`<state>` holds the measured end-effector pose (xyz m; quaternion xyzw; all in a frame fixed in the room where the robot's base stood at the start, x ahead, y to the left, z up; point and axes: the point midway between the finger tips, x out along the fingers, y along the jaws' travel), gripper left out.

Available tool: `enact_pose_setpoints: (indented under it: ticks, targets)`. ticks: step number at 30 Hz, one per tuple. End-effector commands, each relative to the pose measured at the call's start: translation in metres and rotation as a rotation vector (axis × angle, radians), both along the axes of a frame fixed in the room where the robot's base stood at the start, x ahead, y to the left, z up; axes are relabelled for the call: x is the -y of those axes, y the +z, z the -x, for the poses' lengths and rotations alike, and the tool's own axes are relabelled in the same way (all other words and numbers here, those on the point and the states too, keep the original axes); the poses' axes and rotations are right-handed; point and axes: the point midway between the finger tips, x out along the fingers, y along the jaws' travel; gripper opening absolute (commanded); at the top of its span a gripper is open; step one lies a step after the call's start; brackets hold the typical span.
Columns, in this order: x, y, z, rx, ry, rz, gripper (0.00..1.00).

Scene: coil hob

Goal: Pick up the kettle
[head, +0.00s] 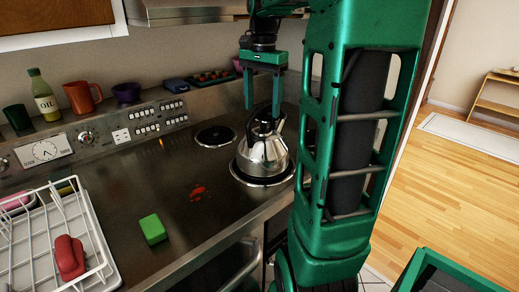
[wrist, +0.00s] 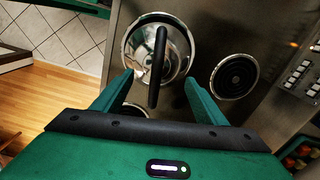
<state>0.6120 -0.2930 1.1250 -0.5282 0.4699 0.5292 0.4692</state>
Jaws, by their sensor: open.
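The kettle (head: 263,154) is shiny silver with a black handle and stands upright on the front coil burner in the head view. In the wrist view the kettle (wrist: 174,52) is seen from above, its black handle (wrist: 157,66) running up and down the picture. My gripper (head: 263,108) is open, pointing down, with its fingertips close around the handle's height in the head view. In the wrist view my gripper (wrist: 157,78) has one finger on each side of the handle's lower end, with gaps. Part of the handle is hidden by a finger in the head view.
An empty coil burner (head: 215,136) lies behind the kettle. A green sponge (head: 153,229) and a red spill (head: 197,193) are on the steel top. A white dish rack (head: 100,235) with a red item stands at left. A bottle, mugs and bowls line the back ledge.

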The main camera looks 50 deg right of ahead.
Motion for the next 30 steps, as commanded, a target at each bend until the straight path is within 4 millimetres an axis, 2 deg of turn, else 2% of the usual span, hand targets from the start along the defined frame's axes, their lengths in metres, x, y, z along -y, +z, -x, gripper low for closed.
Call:
enact_pose_setpoints:
  ticks: [5,12,15,23,24,25,30]
  targets:
    - [-0.001,-0.011,0.002,-0.001,0.0,-0.001,0.66]
    - [-0.001,-0.044,0.006,-0.001,0.001,-0.001,0.66]
    - [-0.001,-0.052,0.006,0.0,0.001,0.0,0.66]
    - [-0.001,-0.056,0.006,0.001,0.001,0.001,0.66]
    - [-0.001,-0.056,0.006,0.001,0.001,0.001,0.64]
    - [-0.001,-0.056,0.006,0.001,0.001,0.001,0.56]
    - [-0.001,-0.056,0.005,0.001,0.001,0.001,0.16]
